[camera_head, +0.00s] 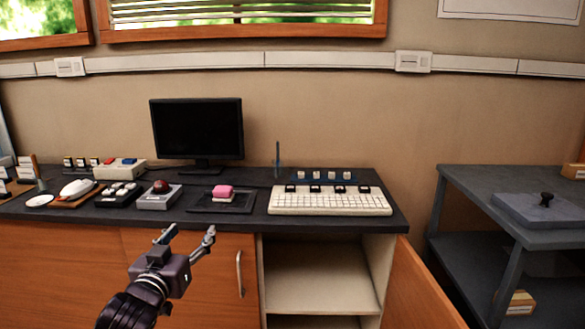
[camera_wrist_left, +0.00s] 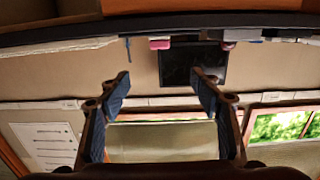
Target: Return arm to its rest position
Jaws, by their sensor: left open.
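My left gripper (camera_head: 188,235) is in the lower left middle of the head view, in front of the orange cabinet front and below the dark counter edge. Its two fingers are spread apart with nothing between them. The left wrist view shows the same open gripper (camera_wrist_left: 162,82) with blue finger pads, and the scene there is upside down. My right gripper is in neither view.
An open cabinet door (camera_head: 422,290) juts out right. A grey shelf unit (camera_head: 530,237) stands farther right.

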